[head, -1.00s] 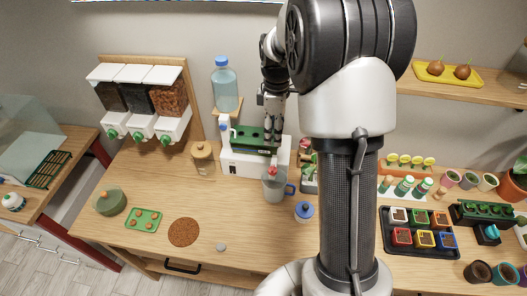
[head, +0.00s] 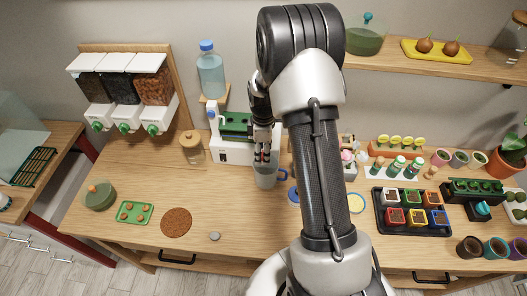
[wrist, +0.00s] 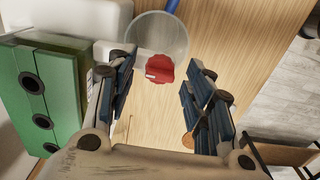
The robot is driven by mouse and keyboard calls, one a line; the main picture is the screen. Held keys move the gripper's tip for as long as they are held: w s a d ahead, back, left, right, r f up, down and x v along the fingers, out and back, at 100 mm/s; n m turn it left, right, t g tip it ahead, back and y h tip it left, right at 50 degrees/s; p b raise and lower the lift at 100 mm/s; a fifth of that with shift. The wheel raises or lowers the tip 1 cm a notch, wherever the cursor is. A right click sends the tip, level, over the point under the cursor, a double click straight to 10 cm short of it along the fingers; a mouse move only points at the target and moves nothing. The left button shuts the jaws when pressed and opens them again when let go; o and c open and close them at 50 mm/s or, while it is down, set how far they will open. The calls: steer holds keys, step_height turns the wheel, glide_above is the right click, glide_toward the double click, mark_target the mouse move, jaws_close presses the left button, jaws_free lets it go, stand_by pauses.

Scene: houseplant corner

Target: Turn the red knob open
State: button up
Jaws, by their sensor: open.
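The red knob (wrist: 158,68) shows in the wrist view between my fingertips, above the mouth of a clear cup. My gripper (wrist: 160,88) is open, with one blue-padded finger on each side of the knob; I cannot tell whether either finger touches it. In the head view my gripper (head: 263,150) points down in front of the white dispenser (head: 233,153) with its green top, and mostly hides the knob. The cup (head: 266,179) with a blue handle stands just below it on the table.
A green block (wrist: 42,95) with dark round holes stands close left of my fingers in the wrist view. A lidded jar (head: 191,148) stands left of the dispenser. A black tray of coloured pots (head: 411,232) lies right. The table front is mostly clear.

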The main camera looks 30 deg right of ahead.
steer(key=shift+f, duration=0.2)
steer(key=c, duration=1.1)
